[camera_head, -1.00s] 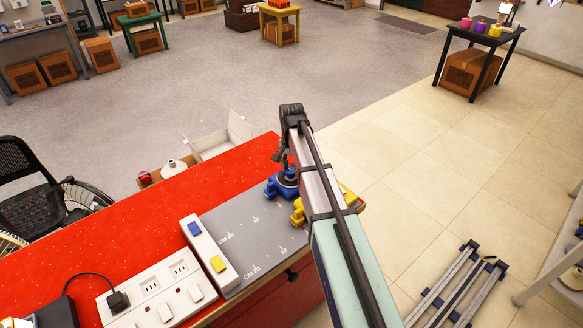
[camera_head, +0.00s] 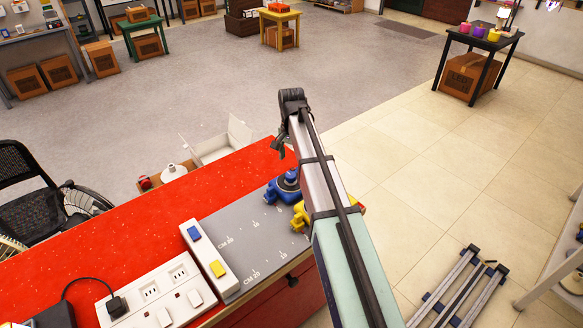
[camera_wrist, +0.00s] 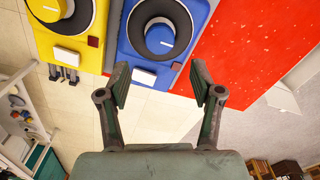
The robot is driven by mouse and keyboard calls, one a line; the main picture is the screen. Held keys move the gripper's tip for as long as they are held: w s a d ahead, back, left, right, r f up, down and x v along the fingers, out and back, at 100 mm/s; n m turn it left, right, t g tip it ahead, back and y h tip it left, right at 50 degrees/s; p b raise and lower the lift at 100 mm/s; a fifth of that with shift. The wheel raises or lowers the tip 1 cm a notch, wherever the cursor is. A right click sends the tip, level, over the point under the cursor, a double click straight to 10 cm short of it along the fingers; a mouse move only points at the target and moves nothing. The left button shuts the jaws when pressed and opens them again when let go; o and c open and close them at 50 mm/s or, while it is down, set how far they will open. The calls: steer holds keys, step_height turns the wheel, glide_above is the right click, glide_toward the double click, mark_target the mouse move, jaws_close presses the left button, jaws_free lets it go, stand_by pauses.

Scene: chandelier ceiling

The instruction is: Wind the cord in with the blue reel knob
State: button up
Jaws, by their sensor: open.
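The blue reel (camera_head: 284,187) sits on the grey measuring mat at the right end of the red table. In the wrist view its blue knob (camera_wrist: 160,37) has a white mark and sits inside a dark ring. A yellow reel (camera_head: 300,216) stands beside it, partly hidden by my arm. The yellow reel also shows in the wrist view (camera_wrist: 92,45), at the upper left. My gripper (camera_wrist: 160,84) is open and empty, apart from the blue knob. In the head view my gripper (camera_head: 278,147) hangs above and slightly left of the blue reel. The cord cannot be made out.
A white control strip with blue and yellow buttons (camera_head: 208,258) lies at the mat's left edge, next to a power strip (camera_head: 150,290). An open white box (camera_head: 215,145) is behind the red table (camera_head: 130,225).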

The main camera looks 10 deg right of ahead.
mark_target(292, 174)
steer(key=shift+r, duration=2.6)
steer(key=shift+d+f, duration=0.1)
